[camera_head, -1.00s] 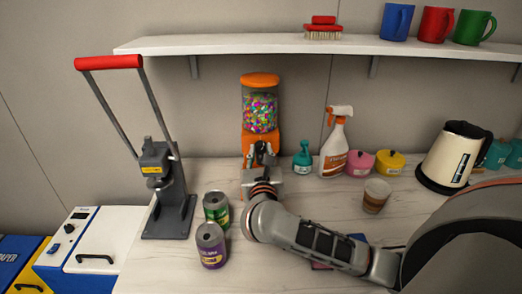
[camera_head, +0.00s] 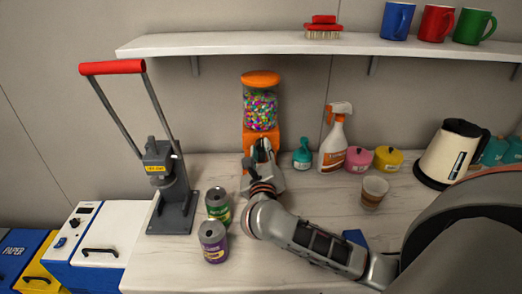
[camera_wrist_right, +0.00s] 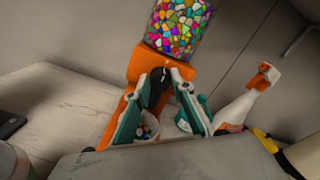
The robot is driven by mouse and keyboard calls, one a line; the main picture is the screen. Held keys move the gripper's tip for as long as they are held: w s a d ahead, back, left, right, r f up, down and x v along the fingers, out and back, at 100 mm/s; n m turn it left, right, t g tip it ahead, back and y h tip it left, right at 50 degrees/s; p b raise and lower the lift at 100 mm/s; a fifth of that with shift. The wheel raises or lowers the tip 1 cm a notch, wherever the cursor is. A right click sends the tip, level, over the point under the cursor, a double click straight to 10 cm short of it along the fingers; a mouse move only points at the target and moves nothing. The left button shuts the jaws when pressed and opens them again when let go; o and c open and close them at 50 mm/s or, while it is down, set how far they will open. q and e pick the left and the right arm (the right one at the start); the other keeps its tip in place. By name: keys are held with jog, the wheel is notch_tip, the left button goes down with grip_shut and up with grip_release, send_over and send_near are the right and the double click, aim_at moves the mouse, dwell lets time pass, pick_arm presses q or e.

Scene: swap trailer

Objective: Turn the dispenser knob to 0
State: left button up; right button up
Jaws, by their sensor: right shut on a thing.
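The candy dispenser stands on the counter against the wall, with an orange lid and body and a clear tank of colourful candy (camera_head: 260,108). Its orange body also shows in the wrist view (camera_wrist_right: 147,62). My right gripper (camera_head: 263,152) is at the front of the body, below the tank. In the wrist view its two fingers (camera_wrist_right: 160,86) are shut on the dark dispenser knob (camera_wrist_right: 158,92). The fingers hide much of the knob, and I cannot read its setting. My left gripper is in neither view.
A cup holding candies (camera_wrist_right: 148,126) is below the knob. A teal bottle (camera_head: 302,155) and a spray bottle (camera_head: 333,145) stand close on the right. Two cans, green (camera_head: 217,207) and purple (camera_head: 213,242), and a lever press (camera_head: 170,205) stand left of my arm.

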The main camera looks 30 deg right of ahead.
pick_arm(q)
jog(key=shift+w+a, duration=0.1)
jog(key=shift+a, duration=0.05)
pick_arm(e)
jog(key=o, duration=1.1)
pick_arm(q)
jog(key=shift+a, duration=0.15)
pick_arm(e)
jog(key=shift+s, duration=0.1)
jog(key=v, duration=1.2)
